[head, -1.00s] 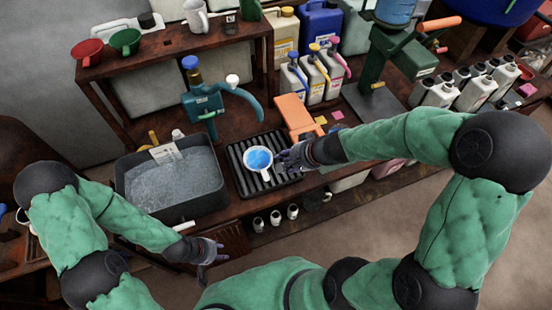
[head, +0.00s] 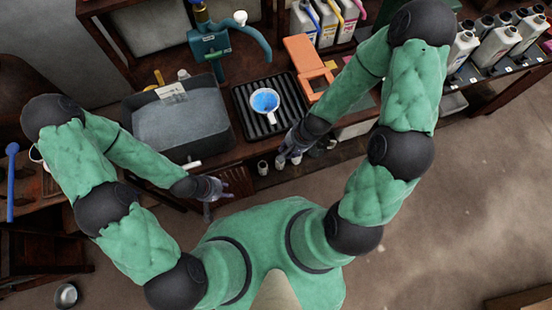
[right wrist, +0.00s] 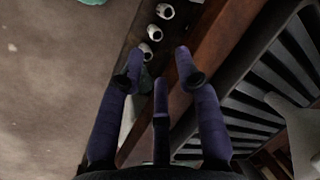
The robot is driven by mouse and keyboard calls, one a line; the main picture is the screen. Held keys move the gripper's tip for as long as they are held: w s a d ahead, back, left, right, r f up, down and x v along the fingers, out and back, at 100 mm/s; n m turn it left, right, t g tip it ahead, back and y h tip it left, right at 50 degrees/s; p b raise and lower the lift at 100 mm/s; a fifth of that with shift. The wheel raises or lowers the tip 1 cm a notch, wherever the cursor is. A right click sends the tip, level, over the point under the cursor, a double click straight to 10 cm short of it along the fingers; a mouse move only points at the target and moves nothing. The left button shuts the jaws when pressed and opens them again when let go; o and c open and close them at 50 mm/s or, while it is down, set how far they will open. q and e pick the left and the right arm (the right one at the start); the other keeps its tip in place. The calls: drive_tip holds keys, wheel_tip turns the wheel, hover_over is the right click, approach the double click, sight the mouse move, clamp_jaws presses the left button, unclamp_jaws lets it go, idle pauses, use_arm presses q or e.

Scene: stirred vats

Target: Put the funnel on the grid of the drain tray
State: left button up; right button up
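The white funnel (head: 265,101), blue inside, stands on the dark ribbed grid of the drain tray (head: 243,118) in the head view. Its underside is hidden there. A pale part of it (right wrist: 292,125) shows at the right edge of the right wrist view, beside the dark bars of the tray (right wrist: 262,82). My right gripper (head: 288,157) is open and empty, apart from the funnel, at the bench's front edge. Its spread fingers (right wrist: 156,75) have nothing between them. My left gripper (head: 214,193) is open and empty in front of the basin.
A grey basin (head: 181,124) of liquid stands left of the tray. An orange device (head: 305,62) stands to its right, and a teal pump (head: 209,45) behind. Small white cups (right wrist: 165,11) stand on the lower shelf. Open floor lies right of the bench.

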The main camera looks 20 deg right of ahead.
drive_tip(key=s+a+f+n+g, duration=0.1)
drive_tip(key=s+a+f+n, duration=0.1)
drive_tip(key=s+a+f, duration=0.3)
wheel_tip(320, 180, down, 3)
drive_tip(key=shift+s+a+r+n+y, duration=0.1)
drive_tip(key=shift+s+a+n+y, duration=0.3)
drive_tip(key=shift+a, duration=0.35)
